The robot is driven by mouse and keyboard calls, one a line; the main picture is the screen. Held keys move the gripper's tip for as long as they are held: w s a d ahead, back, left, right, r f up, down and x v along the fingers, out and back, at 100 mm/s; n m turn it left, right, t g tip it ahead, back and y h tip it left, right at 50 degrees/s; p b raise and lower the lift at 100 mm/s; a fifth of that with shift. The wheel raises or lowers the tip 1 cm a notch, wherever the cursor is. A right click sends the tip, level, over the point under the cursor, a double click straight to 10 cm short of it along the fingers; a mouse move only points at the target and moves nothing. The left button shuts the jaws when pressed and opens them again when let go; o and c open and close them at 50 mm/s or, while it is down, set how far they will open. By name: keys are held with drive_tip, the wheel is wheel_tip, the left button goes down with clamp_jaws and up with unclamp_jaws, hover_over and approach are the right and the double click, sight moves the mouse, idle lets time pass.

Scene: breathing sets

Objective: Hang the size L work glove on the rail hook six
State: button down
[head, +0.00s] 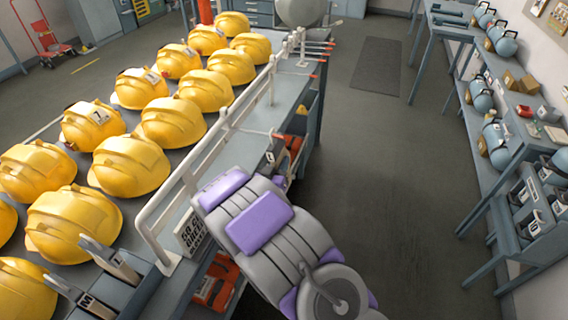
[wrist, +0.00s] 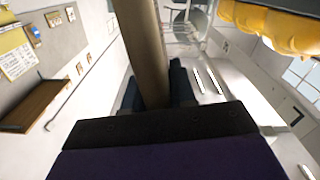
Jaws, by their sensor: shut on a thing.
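In the wrist view, my gripper (wrist: 156,90) has its dark fingers shut on a long tan thing (wrist: 147,50), which runs up and away from between them. I cannot tell from its shape whether this is the size L work glove. In the head view, my purple and grey arm reaches over the bench's right edge and hides the fingers and what they hold. A white rail (head: 228,118) runs along that edge. Red-tipped hooks (head: 320,54) stick out to the right near its far end. Hook six's number is not readable.
Rows of yellow helmets (head: 135,165) cover the bench left of the rail. Slots marked M and L (head: 124,268) stand at its near end. Orange items (head: 218,282) lie on a shelf below. Blue cylinders (head: 495,140) line the right-hand bench. The aisle floor (head: 390,150) is clear.

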drive_tip(key=shift+w+a+r, duration=0.1)
drive_tip(key=shift+w+a, duration=0.15)
drive_tip(key=shift+a, duration=0.15)
drive_tip(key=shift+w+a+f+p, duration=0.2)
drive_tip(key=shift+a+p, duration=0.1)
drive_tip(key=shift+a, duration=0.2)
drive_tip(key=shift+w+a+f+p, duration=0.15)
drive_tip(key=shift+a+p, duration=0.2)
drive_tip(key=shift+a, duration=0.2)
drive_tip(key=shift+w+a+f+p, duration=0.2)
drive_tip(key=shift+a+p, duration=0.1)
drive_tip(key=shift+a, duration=0.2)
drive_tip(key=shift+a+f, duration=0.1)
drive_tip(key=shift+a, duration=0.05)
drive_tip(key=c, duration=0.8)
unclamp_jaws()
drive_tip(key=shift+c, duration=0.2)
